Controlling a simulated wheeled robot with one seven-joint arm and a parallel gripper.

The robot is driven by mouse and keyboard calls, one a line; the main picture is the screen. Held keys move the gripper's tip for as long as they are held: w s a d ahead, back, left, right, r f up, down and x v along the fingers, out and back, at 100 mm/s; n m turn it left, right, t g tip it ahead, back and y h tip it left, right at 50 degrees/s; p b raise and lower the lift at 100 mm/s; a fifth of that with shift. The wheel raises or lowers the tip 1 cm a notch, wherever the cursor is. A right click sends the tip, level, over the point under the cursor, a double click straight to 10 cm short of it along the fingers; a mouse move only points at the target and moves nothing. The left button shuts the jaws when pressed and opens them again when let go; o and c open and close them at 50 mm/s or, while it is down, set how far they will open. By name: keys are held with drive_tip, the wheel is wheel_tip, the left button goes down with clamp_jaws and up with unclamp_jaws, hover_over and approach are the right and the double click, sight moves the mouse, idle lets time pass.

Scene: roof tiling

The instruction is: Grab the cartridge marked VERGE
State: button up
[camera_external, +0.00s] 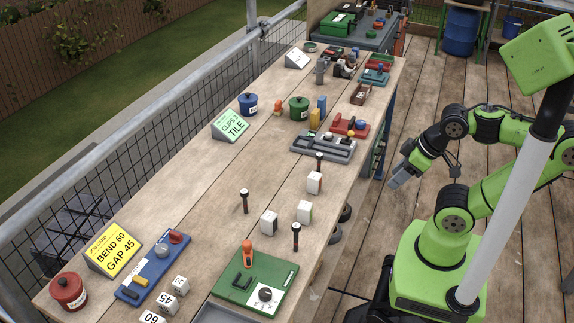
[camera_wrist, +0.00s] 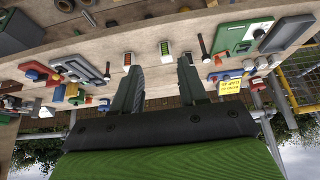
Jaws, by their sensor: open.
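Three small white cartridge-like blocks stand on the wooden bench in the external view: one farther back (camera_external: 314,183), one in the middle (camera_external: 304,212) and one nearer and to the left (camera_external: 268,223). No VERGE marking is legible on any of them. The wrist view shows a white block with an orange-red face (camera_wrist: 127,61) and one with a green face (camera_wrist: 165,49). My gripper (camera_external: 396,181) is beside the bench, to the right of the blocks and apart from them. In the wrist view my gripper (camera_wrist: 162,68) has its fingers spread with nothing between them.
Black upright pegs (camera_external: 244,200) stand among the blocks. A grey tray (camera_external: 323,146) lies behind them and a green board (camera_external: 256,281) in front. A yellow job card (camera_external: 113,250) stands at front left. The bench's middle left is mostly clear.

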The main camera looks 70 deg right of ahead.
drive_tip(key=o, duration=0.6)
drive_tip(key=shift+c, duration=0.2)
